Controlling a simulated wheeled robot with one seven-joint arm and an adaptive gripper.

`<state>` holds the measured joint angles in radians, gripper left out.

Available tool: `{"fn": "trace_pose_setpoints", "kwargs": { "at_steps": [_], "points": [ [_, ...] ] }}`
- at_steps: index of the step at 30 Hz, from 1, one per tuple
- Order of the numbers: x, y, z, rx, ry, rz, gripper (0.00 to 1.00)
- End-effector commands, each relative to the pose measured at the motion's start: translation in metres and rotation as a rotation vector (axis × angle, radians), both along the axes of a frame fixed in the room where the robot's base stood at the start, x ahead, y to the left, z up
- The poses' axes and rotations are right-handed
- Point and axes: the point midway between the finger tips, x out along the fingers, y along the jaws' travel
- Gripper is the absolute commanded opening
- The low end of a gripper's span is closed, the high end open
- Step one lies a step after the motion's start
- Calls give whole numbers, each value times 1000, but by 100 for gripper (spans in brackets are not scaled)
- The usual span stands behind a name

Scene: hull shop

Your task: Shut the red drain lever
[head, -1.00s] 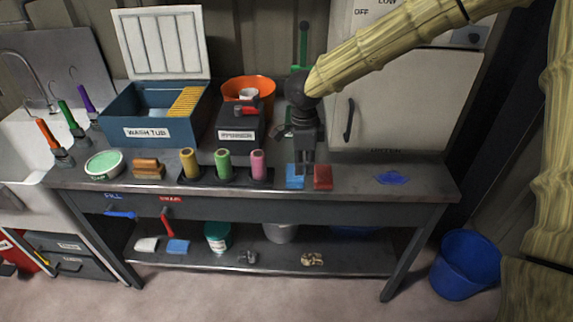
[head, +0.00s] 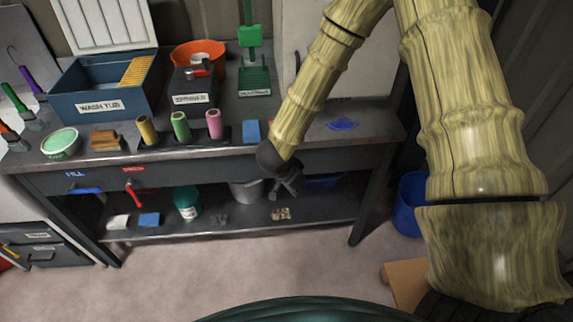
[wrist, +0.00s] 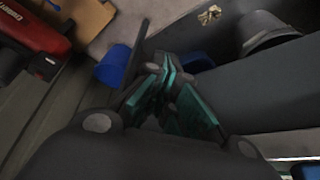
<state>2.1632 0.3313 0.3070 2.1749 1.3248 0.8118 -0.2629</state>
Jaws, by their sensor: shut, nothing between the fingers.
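The red drain lever (head: 135,198) hangs steeply downward below the red drain label (head: 133,169) on the bench front. The blue fill lever (head: 86,190) beside it on the left lies roughly level under the fill label (head: 75,174). My gripper (head: 292,188) is shut and empty in front of the bench's lower shelf, well to the right of the red lever and not touching it. In the wrist view my gripper (wrist: 160,82) shows its dark fingers with teal pads closed together. Neither lever shows in the wrist view.
A teal tub (head: 187,203), a grey bucket (head: 244,190) and sponges stand on the lower shelf (head: 235,219). A blue bucket (head: 411,200) stands on the floor at right. The bench top (head: 300,140) holds a wash tub (head: 105,92) and several rollers. Floor in front of the bench is largely clear.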

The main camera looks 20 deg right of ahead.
Motion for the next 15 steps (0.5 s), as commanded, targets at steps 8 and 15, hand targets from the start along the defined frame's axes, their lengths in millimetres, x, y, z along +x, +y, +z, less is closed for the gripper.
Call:
{"fn": "trace_pose_setpoints", "kwargs": {
  "at_steps": [8,15],
  "points": [
    [-70,0,-81,-41,78,399,0],
    [-151,12,-132,23,179,736,0]
  ]
}}
